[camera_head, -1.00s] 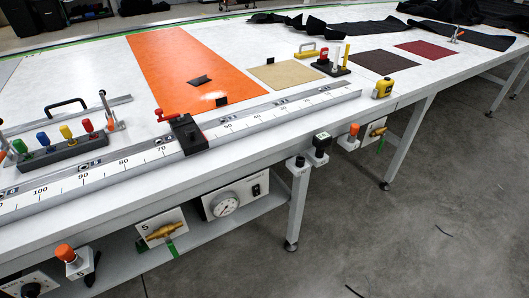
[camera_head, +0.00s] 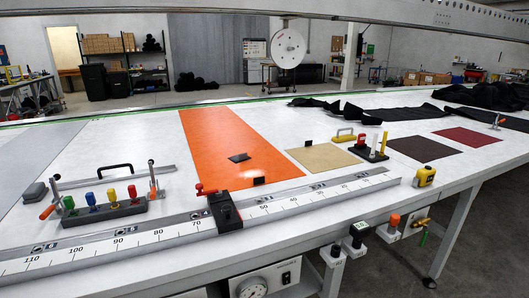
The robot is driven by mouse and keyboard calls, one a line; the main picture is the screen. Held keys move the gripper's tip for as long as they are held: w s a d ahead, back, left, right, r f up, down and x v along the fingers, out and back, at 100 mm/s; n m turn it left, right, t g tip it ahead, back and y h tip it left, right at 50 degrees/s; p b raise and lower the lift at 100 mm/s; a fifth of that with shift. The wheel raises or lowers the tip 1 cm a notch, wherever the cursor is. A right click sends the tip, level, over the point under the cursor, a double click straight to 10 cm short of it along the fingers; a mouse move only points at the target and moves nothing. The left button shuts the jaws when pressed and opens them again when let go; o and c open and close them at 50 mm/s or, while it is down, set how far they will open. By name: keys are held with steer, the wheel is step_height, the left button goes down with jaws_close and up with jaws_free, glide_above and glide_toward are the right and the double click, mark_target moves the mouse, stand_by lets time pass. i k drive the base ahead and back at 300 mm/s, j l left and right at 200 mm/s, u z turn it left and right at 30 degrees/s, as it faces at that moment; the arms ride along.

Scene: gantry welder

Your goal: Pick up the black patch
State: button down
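A small black patch (camera_head: 239,157) lies on the orange sheet (camera_head: 228,128) on the white table. A smaller black piece (camera_head: 259,181) sits at the orange sheet's near right edge, by the tan square (camera_head: 323,157). A dark brown square (camera_head: 424,149) and a dark red square (camera_head: 467,137) lie farther right. My gripper is not in view.
A long ruler rail with a black sliding stop (camera_head: 223,211) runs along the table's front. A rack of coloured handles (camera_head: 104,209) stands left, a yellow tape measure (camera_head: 424,176) right. Black cloth (camera_head: 400,112) lies behind. A gantry beam (camera_head: 400,14) spans above.

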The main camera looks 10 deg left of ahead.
mark_target(240, 157)
steer(key=i+u, duration=0.25)
steer(key=i, duration=0.3)
steer(key=i+l+u, duration=0.25)
steer(key=i, duration=0.25)
steer(key=i+l+u, duration=0.25)
steer(key=i, duration=0.25)
steer(key=i+l, duration=0.4)
steer(key=i+u, duration=0.25)
steer(key=k+j, duration=0.05)
